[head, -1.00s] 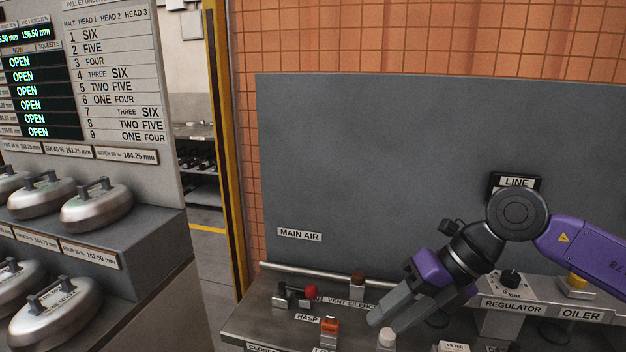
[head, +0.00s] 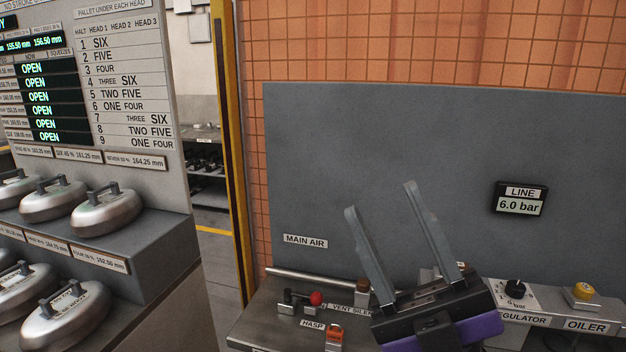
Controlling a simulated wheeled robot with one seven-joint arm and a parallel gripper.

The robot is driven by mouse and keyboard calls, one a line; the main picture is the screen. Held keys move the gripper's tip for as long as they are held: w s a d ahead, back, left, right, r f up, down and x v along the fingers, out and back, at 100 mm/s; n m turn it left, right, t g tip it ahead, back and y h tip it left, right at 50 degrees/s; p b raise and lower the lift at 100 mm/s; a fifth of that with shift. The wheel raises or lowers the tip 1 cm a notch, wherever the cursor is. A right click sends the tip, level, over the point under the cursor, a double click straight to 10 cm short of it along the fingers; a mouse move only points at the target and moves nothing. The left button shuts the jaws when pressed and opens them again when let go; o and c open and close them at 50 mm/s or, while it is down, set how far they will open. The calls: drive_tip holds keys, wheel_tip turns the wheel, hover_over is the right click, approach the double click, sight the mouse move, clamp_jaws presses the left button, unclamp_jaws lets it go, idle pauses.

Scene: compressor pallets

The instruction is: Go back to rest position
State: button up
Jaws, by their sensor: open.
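My gripper (head: 379,205) is in the head view at the lower middle right, with its two grey fingers pointing up. The fingers are spread apart and nothing is between them. It stands in front of the grey back panel (head: 375,130) and above the grey bench (head: 262,328). Its body and purple wrist band cover part of the bench and part of the regulator label.
A red-knobbed lever (head: 315,298) and an orange hasp part (head: 334,336) sit left of my gripper. The regulator knob (head: 515,289) and yellow-topped oiler (head: 583,291) are right. The line gauge (head: 520,200) reads 6.0 bar. Handled metal pallets (head: 107,211) stand on the left shelves.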

drive_tip(key=s+d+f+m+t+h, duration=0.2)
drive_tip(key=d+f+m+h, duration=0.2)
drive_tip(key=f+m+h, duration=0.4)
drive_tip(key=s+d+f+m+t+h+p, duration=0.1)
drive_tip(key=s+d+f+m+t+h, duration=0.15)
drive_tip(key=f+m+h, duration=0.5)
drive_tip(key=s+d+f+m+t+h, duration=0.2)
drive_tip(key=s+d+f+m+h, duration=0.15)
drive_tip(key=m+h, duration=0.7)
drive_tip(key=s+d+f+n+g+p, duration=0.1)
drive_tip(key=s+f+g, duration=0.3)
drive_tip(key=s+f, duration=0.3)
drive_tip(key=s+d+f+n+g+y+p, duration=0.1)
drive_tip(key=s+f+g, duration=0.3)
drive_tip(key=s+f, duration=0.4)
drive_tip(key=s, duration=0.5)
drive_tip(key=shift+s+d+g+y, duration=0.3)
drive_tip(key=shift+s+d+g, duration=0.05)
